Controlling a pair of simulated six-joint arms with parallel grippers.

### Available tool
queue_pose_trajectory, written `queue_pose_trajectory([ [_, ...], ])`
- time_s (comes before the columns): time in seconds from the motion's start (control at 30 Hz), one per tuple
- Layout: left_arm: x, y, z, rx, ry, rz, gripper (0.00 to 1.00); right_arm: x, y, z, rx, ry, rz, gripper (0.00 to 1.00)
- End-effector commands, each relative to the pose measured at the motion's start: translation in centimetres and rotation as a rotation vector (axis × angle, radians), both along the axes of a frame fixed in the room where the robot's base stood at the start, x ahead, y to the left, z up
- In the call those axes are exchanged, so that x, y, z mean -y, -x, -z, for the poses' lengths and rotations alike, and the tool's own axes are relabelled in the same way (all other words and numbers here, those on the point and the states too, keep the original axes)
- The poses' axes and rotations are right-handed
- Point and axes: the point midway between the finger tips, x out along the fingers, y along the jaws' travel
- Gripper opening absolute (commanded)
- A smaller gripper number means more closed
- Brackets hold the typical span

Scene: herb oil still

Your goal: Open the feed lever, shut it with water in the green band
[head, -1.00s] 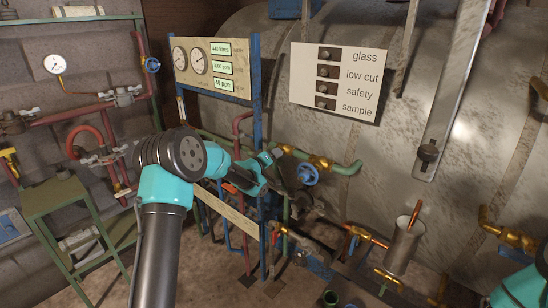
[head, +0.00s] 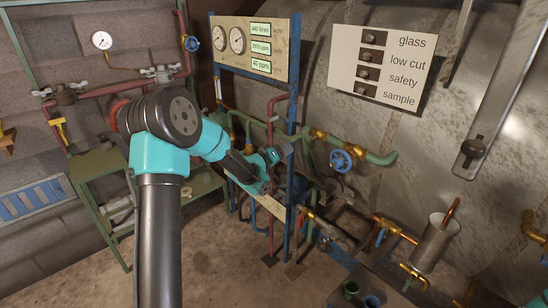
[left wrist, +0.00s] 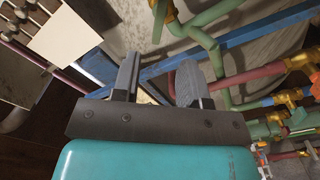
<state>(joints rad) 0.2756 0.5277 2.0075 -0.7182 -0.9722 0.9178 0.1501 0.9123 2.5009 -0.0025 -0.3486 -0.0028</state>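My left gripper (head: 284,152) is beside the blue post of the gauge stand in the head view. In the left wrist view its two grey fingers (left wrist: 158,80) are apart, with nothing held between them. A green pipe with brass fittings (head: 350,150) and a blue handwheel (head: 341,160) lies just right of the gripper. I cannot tell which fitting is the feed lever; the arm and post hide some of the pipework. The gauge board (head: 250,48) has two dials and three small green-lit readouts. No water level in a green band can be made out. My right gripper is not in view.
A large grey boiler shell fills the back right. A sign (head: 380,65) reads glass, low cut, safety, sample. A metal cup (head: 433,245) stands at lower right among brass pipes. A green stand (head: 100,180) is at left. Open floor lies front centre.

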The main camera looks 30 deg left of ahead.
Motion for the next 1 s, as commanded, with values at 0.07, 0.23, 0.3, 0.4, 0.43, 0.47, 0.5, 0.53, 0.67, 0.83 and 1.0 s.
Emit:
queue_pose_trajectory([
  [0.07, -0.6, 1.5, 0.0, -0.002, -0.001, -0.003, 0.4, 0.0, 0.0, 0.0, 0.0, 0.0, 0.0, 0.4],
  [0.23, -1.3, 3.7, 0.0, 0.0, 0.0, -0.001, 0.4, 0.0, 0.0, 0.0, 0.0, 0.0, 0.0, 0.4],
  [0.3, -1.4, 4.2, 0.0, 0.0, -0.001, -0.001, 0.4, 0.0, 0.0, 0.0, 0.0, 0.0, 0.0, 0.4],
  [0.4, -1.5, 4.5, 0.0, 0.001, -0.001, -0.001, 0.4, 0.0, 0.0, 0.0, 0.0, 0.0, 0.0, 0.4],
  [0.43, -1.5, 4.5, 0.0, 0.001, -0.001, -0.001, 0.4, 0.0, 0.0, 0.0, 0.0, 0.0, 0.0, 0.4],
  [0.47, -1.5, 4.6, 0.0, 0.001, -0.001, -0.001, 0.4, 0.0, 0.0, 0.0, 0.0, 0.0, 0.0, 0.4],
  [0.5, -1.5, 4.6, 0.0, 0.001, -0.001, -0.001, 0.4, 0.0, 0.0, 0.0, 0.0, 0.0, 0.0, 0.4],
  [0.53, -1.5, 4.6, 0.0, 0.001, -0.001, -0.001, 0.4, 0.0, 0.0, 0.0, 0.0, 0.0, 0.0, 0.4],
  [0.67, -1.5, 4.5, 0.0, 0.001, 0.0, -0.001, 0.4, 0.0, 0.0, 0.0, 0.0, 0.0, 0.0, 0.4],
  [0.83, -1.5, 4.5, 0.0, 0.0, 0.0, 0.0, 0.4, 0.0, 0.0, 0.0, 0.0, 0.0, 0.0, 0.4],
  [1.0, -1.5, 4.5, 0.0, 0.0, 0.0, 0.0, 0.4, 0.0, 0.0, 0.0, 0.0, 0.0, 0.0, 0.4],
])
